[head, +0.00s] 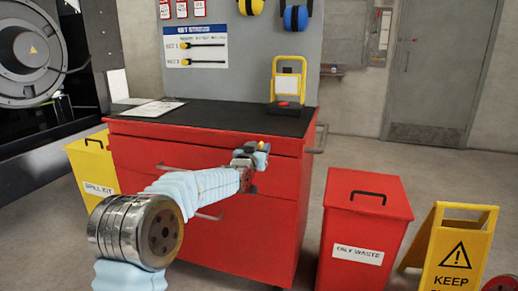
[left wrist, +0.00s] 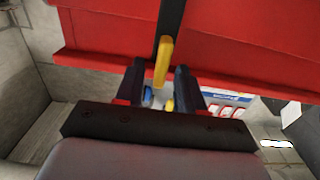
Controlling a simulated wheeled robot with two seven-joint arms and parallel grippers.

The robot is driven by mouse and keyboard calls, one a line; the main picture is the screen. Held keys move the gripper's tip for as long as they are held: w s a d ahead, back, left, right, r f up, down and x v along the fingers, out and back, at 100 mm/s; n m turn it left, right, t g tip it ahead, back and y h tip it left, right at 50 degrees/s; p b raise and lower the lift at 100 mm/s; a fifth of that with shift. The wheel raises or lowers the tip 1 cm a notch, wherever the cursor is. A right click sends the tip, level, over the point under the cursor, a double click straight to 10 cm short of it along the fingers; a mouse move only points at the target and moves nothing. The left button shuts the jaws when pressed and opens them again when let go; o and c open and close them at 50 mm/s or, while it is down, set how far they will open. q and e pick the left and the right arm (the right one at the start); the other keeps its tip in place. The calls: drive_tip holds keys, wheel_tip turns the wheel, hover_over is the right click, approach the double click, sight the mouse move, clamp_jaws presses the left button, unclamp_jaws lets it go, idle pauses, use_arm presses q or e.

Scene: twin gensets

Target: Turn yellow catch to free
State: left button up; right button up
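A yellow catch (left wrist: 164,58) shows in the left wrist view as a small upright bar at the end of a dark strip on the red cabinet's front. My left gripper (left wrist: 160,76) has its two dark fingers apart, one on each side of the catch's lower end in the picture. Gaps show beside the catch, and I see no clear contact. In the head view my left gripper (head: 258,154) is at the cabinet's upper front, towards the right. There the arm and gripper mostly hide the catch. My right gripper is in neither view.
The red cabinet (head: 150,143) has a black top with a sheet and a yellow-framed stand (head: 290,77). A red oily-waste bin (head: 366,205) and yellow floor sign (head: 452,250) stand to the right. A yellow spill-kit bin (head: 90,168) stands left.

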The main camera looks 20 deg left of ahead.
use_arm(q)
clamp_jaws()
idle(0.4)
drive_tip(key=n+b, duration=0.3)
drive_tip(key=n, duration=0.3)
drive_tip(key=a+f+n+b, duration=0.1)
drive_tip(key=n+b, duration=0.2)
drive_tip(key=n, duration=0.3)
drive_tip(key=n+b, duration=0.4)
drive_tip(key=n, duration=0.1)
drive_tip(key=shift+a+f+n, duration=0.2)
drive_tip(key=shift+f+n, duration=0.05)
drive_tip(key=shift+n, duration=0.15)
idle(0.5)
unclamp_jaws()
